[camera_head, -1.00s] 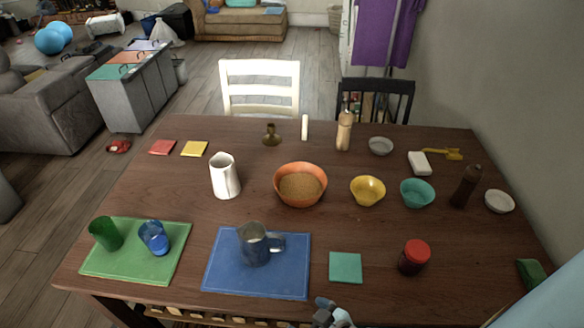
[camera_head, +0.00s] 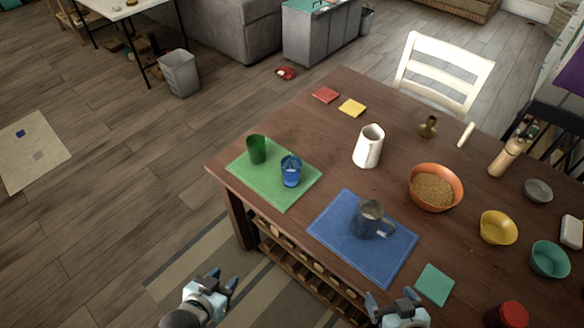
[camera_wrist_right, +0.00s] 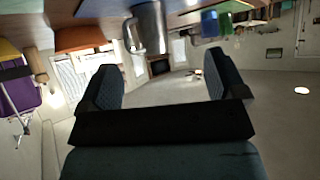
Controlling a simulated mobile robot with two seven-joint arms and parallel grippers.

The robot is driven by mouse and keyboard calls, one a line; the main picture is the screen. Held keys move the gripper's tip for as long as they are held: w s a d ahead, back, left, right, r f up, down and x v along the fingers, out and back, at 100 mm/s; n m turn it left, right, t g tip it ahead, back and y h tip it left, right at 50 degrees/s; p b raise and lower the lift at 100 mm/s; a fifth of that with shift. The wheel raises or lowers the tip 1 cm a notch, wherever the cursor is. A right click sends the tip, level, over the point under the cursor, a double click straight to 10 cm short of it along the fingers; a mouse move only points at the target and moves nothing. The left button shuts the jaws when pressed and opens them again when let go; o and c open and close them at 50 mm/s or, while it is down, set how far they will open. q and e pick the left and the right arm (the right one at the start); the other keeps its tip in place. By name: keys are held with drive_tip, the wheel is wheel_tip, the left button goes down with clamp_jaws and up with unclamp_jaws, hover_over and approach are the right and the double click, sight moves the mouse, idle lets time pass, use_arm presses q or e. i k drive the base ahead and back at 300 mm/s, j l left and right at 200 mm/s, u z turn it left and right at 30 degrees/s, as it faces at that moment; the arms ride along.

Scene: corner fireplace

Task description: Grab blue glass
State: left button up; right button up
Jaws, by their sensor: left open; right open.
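The blue glass (camera_head: 291,171) stands upright on the green placemat (camera_head: 262,190), to the right of a green glass (camera_head: 257,149). My left gripper (camera_head: 223,279) is open and empty, low in the head view, in front of the table's near edge and apart from the blue glass. My right gripper (camera_head: 391,296) is open and empty near the table's front edge, below the blue placemat. In the right wrist view its two fingers (camera_wrist_right: 160,75) are spread with nothing between them. A small blue shape, probably the blue glass (camera_wrist_right: 226,22), shows at the top there.
A metal mug (camera_head: 371,219) stands on the blue placemat (camera_head: 334,238), right of the green one. A white pitcher (camera_head: 368,146) stands behind. An orange bowl (camera_head: 435,187) and other bowls fill the right side. Open floor lies left of the table.

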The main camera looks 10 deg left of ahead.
sight(290, 180)
drive_tip(key=j+z, duration=0.15)
drive_tip(key=z, duration=0.2)
drive_tip(key=i+j+z, duration=0.1)
drive_tip(key=z, duration=0.3)
drive_tip(key=j+z, duration=0.6)
drive_tip(key=j, duration=0.25)
drive_tip(key=k+j+z, duration=0.25)
drive_tip(key=j, duration=0.65)
drive_tip(key=k+j+z, duration=0.1)
drive_tip(key=j, duration=0.3)
drive_tip(key=k+j, duration=0.15)
drive_tip(key=j, duration=0.7)
drive_tip(key=k+j+z, duration=0.1)
drive_tip(key=j, duration=0.35)
drive_tip(key=i+j, duration=0.25)
drive_tip(key=j, duration=0.2)
